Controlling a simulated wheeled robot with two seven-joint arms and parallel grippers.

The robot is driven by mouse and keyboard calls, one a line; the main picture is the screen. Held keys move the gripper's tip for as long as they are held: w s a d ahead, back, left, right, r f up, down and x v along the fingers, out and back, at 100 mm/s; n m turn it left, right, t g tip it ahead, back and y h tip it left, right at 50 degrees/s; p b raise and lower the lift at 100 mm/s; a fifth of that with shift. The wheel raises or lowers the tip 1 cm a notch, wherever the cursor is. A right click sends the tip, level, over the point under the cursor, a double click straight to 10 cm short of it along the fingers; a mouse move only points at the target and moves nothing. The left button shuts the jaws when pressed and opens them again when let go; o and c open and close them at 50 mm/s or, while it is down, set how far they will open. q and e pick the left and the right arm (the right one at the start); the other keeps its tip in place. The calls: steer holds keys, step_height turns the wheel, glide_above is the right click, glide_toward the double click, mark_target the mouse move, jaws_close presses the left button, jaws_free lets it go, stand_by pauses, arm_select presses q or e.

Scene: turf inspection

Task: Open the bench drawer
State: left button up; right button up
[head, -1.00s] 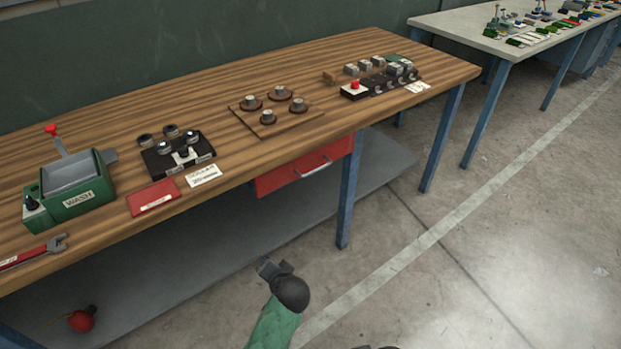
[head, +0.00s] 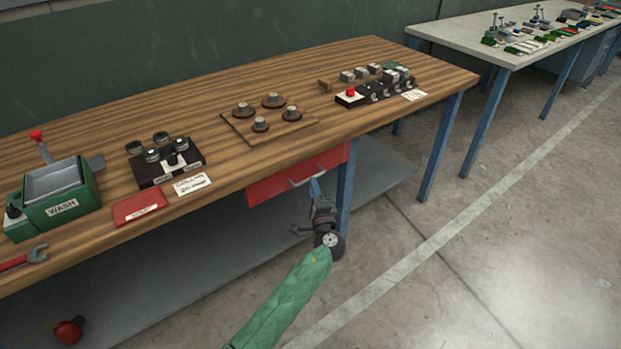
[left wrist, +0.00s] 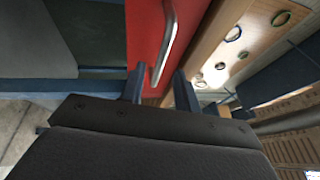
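The bench drawer has a red front (head: 268,186) below the wooden bench top, with a silver bar handle (head: 303,178). The front looks close under the bench edge; I cannot tell any gap. My left gripper (head: 316,192) is up in front of the handle's right part. In the left wrist view, the two fingers of my left gripper (left wrist: 160,84) are apart, with the handle (left wrist: 168,42) running down toward the space between them. The drawer front (left wrist: 143,35) lies beyond. I cannot tell whether the fingers touch the handle. My right gripper is not in view.
A blue bench leg (head: 345,190) stands just right of the drawer, close behind my gripper. The bench top (head: 225,110) holds a green wash box (head: 62,195), a red booklet (head: 139,206) and fixtures. A grey shelf (head: 200,270) lies below. Floor on the right is clear.

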arm_select(q)
steer(key=shift+p+x, duration=0.4)
steer(key=shift+x, duration=1.8)
jaws_close()
